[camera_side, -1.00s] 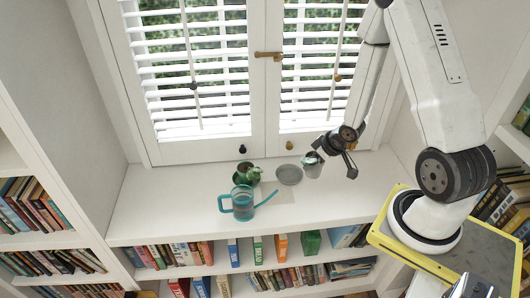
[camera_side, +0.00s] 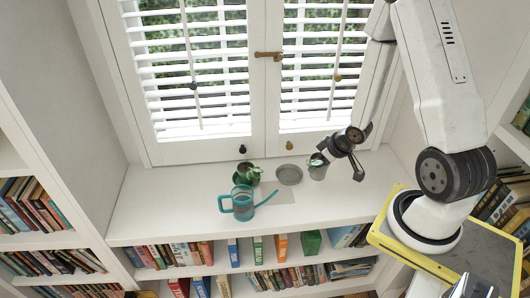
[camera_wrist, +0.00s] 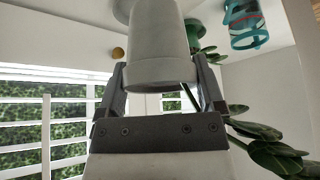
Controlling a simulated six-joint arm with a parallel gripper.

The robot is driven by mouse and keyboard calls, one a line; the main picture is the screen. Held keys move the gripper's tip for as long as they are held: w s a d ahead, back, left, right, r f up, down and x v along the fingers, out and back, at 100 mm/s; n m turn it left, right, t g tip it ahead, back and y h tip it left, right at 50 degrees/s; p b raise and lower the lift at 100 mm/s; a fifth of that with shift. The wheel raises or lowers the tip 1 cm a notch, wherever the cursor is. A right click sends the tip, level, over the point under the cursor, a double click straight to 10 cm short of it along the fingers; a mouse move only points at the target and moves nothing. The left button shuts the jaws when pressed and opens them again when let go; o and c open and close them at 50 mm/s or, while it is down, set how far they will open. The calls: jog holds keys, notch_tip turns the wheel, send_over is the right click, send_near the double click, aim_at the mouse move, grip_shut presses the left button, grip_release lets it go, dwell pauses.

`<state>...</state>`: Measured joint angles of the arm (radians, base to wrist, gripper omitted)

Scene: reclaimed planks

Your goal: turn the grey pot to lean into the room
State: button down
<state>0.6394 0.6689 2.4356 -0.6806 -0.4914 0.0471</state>
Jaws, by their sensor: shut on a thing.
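The grey pot (camera_side: 317,172) is right of a round grey saucer (camera_side: 289,174) on the white windowsill. My gripper (camera_side: 323,159) is shut on it. In the wrist view the grey pot (camera_wrist: 158,45) sits between the two fingers of my gripper (camera_wrist: 160,68), base towards the picture top. A stem runs from behind its rim to broad green leaves (camera_wrist: 265,145) at the lower right, away from the blinds at left. In the side view the plant is mostly hidden by my gripper. I cannot tell whether the pot touches the sill.
A green pot (camera_side: 246,174) with leaves stands left of the saucer. A teal watering can (camera_side: 242,203) stands in front of it, spout to the right. The window blinds (camera_side: 310,95) rise behind. The sill's left part is clear. Bookshelves lie below.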

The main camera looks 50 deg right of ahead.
aim_at(315, 158)
jog(key=shift+r, duration=0.2)
jog(key=shift+r, duration=1.25)
jog(key=shift+r, duration=0.1)
jog(key=shift+w, duration=0.1)
jog(key=shift+w+d+f, duration=0.3)
jog(key=shift+w+f, duration=0.1)
jog(key=shift+w, duration=0.05)
jog(key=shift+w+d+f+n+y, duration=0.15)
jog(key=shift+w+d+f+n, duration=0.4)
jog(key=shift+w+f, duration=1.45)
jog(key=shift+w+d+f+n+y, duration=0.15)
jog(key=shift+w+d+f, duration=0.8)
jog(key=shift+w+f, duration=1)
jog(key=shift+w+d+f+n+y, duration=0.25)
jog(key=shift+w+d+f, duration=0.5)
jog(key=shift+w+f, duration=1.25)
jog(key=shift+f, duration=1.3)
